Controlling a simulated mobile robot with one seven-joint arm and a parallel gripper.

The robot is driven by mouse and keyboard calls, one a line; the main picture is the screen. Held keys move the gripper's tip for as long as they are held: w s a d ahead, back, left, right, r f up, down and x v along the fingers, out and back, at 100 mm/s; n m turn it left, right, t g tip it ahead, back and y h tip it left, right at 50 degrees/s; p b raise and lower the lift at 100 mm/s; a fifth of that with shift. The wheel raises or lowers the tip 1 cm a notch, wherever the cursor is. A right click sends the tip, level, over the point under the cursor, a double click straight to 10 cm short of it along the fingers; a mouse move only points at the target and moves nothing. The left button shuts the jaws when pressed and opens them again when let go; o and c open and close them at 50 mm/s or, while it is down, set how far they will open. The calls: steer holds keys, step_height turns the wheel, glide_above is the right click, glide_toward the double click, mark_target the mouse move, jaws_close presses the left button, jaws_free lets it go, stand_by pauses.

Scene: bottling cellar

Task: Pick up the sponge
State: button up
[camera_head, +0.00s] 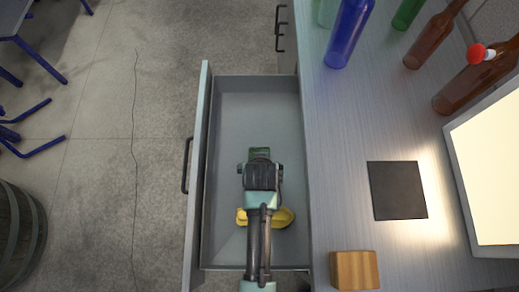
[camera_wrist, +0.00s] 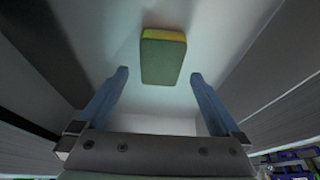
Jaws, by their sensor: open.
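The sponge (camera_wrist: 163,60) is a green block with a yellow layer along one edge. In the wrist view it lies on the light drawer floor, just beyond and between my gripper's blue fingertips (camera_wrist: 159,76), which are spread apart with nothing between them. In the head view a green patch of the sponge (camera_head: 259,152) shows past the end of my gripper (camera_head: 262,172), inside the open drawer (camera_head: 228,120). My wrist hides the rest of it there, and the fingertips are hidden too.
The drawer walls stand close on both sides. The counter holds a wooden block (camera_head: 354,270), a dark square (camera_head: 397,190), a bright panel (camera_head: 490,170), and several bottles, including a blue one (camera_head: 348,35).

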steer(key=x, duration=0.2)
steer(key=b+x, duration=0.1)
steer(key=x, duration=0.1)
steer(key=shift+w+a, duration=0.1)
steer(key=shift+w, duration=0.3)
steer(key=shift+w+f, duration=0.15)
steer(key=shift+f, duration=0.15)
steer(key=shift+f, duration=0.25)
steer(key=shift+c, duration=0.3)
steer(key=c, duration=1.1)
step_height(320, 180, up, 11)
steer(key=p, duration=0.2)
steer(key=shift+f, duration=0.25)
